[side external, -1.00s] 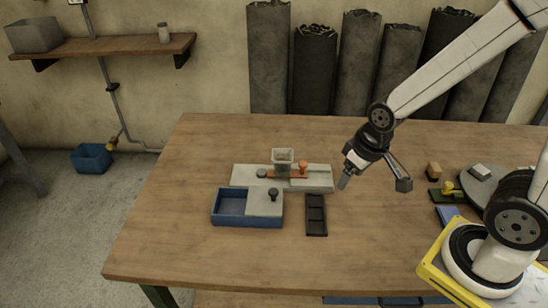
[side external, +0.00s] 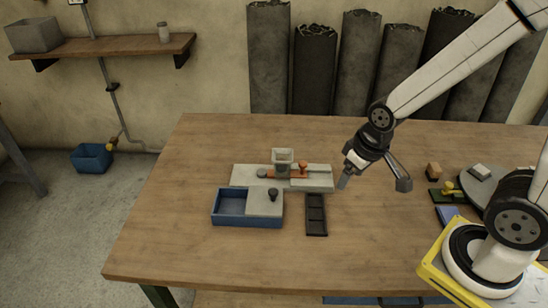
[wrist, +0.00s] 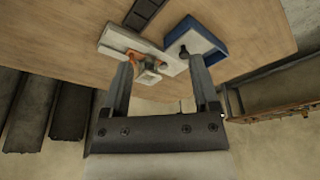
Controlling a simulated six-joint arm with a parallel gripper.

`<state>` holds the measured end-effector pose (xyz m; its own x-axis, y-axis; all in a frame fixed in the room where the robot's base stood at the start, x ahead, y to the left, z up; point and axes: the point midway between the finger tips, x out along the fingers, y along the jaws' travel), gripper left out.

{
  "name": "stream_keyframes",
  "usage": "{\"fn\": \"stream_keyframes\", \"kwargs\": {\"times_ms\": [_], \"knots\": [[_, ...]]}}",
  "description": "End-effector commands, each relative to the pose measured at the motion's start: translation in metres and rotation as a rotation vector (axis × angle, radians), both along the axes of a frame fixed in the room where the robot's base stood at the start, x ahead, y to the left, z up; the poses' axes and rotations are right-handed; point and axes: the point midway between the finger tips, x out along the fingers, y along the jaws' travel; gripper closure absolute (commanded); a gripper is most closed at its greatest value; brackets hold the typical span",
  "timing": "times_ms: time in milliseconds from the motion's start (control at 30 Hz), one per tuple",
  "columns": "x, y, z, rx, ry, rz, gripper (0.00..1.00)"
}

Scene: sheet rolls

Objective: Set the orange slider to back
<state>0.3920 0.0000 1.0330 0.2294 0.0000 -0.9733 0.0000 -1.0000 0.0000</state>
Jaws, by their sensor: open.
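The orange slider (side external: 303,168) stands on a flat grey base (side external: 318,183), toward its right end, with an orange strip running left from it.
A blue tray (side external: 219,219) with a grey lid and dark knob (side external: 273,194) stands in front of the base. A black compartment tray (side external: 316,230) lies to its right. A wooden block (side external: 433,170) and a grey disc (side external: 490,180) lie farther right. The table's left side is clear.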

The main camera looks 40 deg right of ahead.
Motion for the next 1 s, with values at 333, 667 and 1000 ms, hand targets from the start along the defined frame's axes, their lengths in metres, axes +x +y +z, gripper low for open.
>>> {"fn": "stream_keyframes", "kwargs": {"times_ms": [333,667,1000], "knots": [[0.008,-0.002,0.000,0.008,0.006,-0.038,0.42],[0.067,-0.017,-0.005,0.061,0.049,-0.332,0.42],[0.144,-0.048,-0.028,0.122,0.106,-0.770,0.42]]}}
